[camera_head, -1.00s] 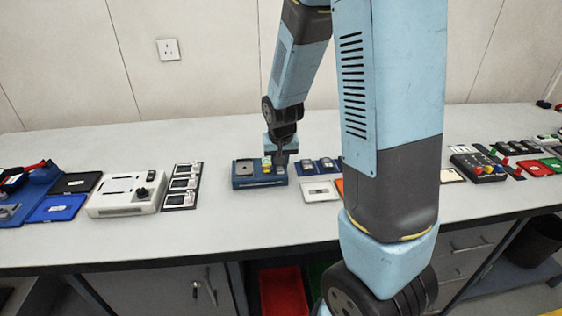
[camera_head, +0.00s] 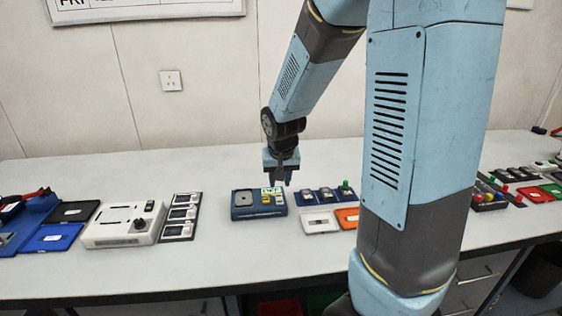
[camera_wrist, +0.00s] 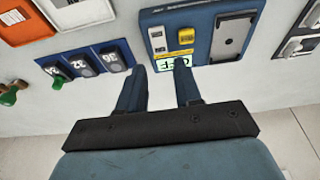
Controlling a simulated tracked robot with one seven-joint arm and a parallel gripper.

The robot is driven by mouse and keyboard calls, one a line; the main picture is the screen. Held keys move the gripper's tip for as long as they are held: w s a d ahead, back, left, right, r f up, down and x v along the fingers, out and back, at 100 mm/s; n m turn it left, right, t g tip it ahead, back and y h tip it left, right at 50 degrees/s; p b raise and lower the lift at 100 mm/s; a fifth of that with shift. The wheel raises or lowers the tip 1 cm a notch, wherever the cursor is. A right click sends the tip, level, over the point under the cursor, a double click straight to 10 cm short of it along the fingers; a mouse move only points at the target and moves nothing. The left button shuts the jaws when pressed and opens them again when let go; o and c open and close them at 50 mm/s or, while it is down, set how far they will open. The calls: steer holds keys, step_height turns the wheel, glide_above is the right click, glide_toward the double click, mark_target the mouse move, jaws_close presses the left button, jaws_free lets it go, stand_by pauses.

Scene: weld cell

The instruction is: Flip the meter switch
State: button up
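The meter is a dark blue box (camera_head: 258,212) on the bench, with a grey plate, a yellow part and a lit green display. It also shows at the top of the wrist view (camera_wrist: 207,78), where the yellow switch-like part (camera_wrist: 186,36) sits above the green display (camera_wrist: 175,63). I cannot tell the switch's position. My gripper (camera_head: 280,182) is above the meter's back right corner. In the wrist view its two fingers (camera_wrist: 160,68) are apart with nothing between them. The right fingertip overlaps the display's edge; contact cannot be told.
A blue strip of several numbered modules (camera_wrist: 86,62) lies beside the meter, with a white panel (camera_head: 320,221) and an orange panel (camera_head: 346,219) in front. A white device with a knob (camera_head: 123,224) and a dark-framed module strip (camera_head: 180,217) stand left. Bench between strip and meter is clear.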

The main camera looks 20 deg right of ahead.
steer(key=v, duration=0.7)
steer(key=shift+r, duration=0.35)
steer(key=shift+s, duration=0.1)
steer(key=s+r+n+t, duration=0.1)
steer(key=s+r, duration=0.4)
steer(key=s, duration=0.4)
steer(key=s+d+r+n+t, duration=0.1)
steer(key=s+r, duration=0.5)
steer(key=s, duration=0.4)
steer(key=shift+y, duration=0.3)
steer(key=shift+d, duration=0.15)
